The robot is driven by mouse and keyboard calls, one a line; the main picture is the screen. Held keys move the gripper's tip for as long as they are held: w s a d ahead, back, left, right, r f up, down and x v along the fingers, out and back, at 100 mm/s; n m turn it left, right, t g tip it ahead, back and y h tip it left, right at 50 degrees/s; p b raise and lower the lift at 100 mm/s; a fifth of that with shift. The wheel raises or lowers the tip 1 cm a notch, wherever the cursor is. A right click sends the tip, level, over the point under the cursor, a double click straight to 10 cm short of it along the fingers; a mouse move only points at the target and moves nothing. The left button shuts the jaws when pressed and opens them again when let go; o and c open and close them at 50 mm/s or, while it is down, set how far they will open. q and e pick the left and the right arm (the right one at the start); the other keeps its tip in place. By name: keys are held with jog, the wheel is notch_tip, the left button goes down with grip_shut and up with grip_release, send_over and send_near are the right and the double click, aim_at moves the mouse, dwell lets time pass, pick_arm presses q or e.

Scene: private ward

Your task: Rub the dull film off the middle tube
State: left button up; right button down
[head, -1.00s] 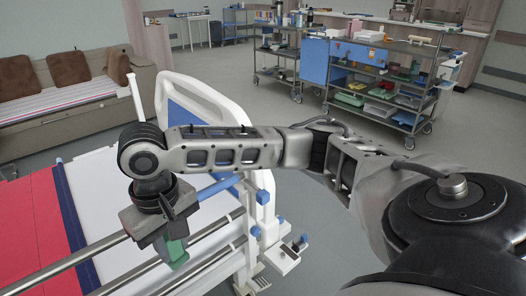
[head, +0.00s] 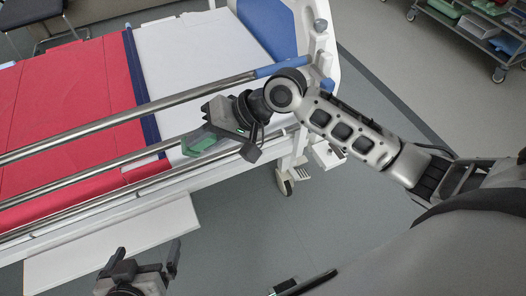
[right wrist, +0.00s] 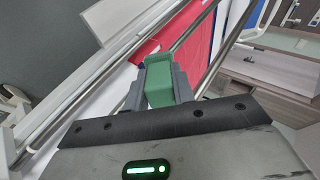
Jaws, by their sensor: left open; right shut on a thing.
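The bed's side rail has three metal tubes: an upper tube (head: 90,128), a middle tube (head: 80,178) and a lower tube (head: 60,217). I cannot make out a dull film on the middle tube at this size. My right gripper (head: 210,131) is shut on a green block (head: 199,143) near the right end of the rail. The green block (right wrist: 158,82) also shows between the fingers in the right wrist view. I cannot tell whether it touches the tube. My left gripper (head: 145,262) is open and empty, low in the head view, below the rail.
The bed carries a red cover (head: 60,95) and white bedding (head: 185,50) behind the rail. A white panel (head: 110,240) juts out below the rail, beside my left gripper. A cart (head: 480,35) stands at the far upper right. Grey floor is clear right of the bed.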

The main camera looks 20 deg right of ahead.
jog(key=d+f+m+t+h, duration=0.2)
jog(key=d+f+m+t, duration=0.5)
jog(key=d+f+t, duration=0.35)
jog(key=shift+g, duration=0.85)
jog(key=shift+w+d+f, duration=0.1)
jog(key=shift+w+d, duration=0.1)
jog(key=shift+w, duration=0.65)
jog(key=shift+w+d+r, duration=0.1)
jog(key=shift+w+d, duration=0.05)
jog(key=shift+w, duration=0.75)
jog(key=shift+w+d+f, duration=0.1)
jog(key=shift+w+d, duration=0.1)
jog(key=shift+w, duration=0.65)
jog(key=shift+w, duration=0.4)
jog(key=a+p, duration=0.2)
jog(key=a, duration=1.2)
jog(key=shift+s, duration=0.35)
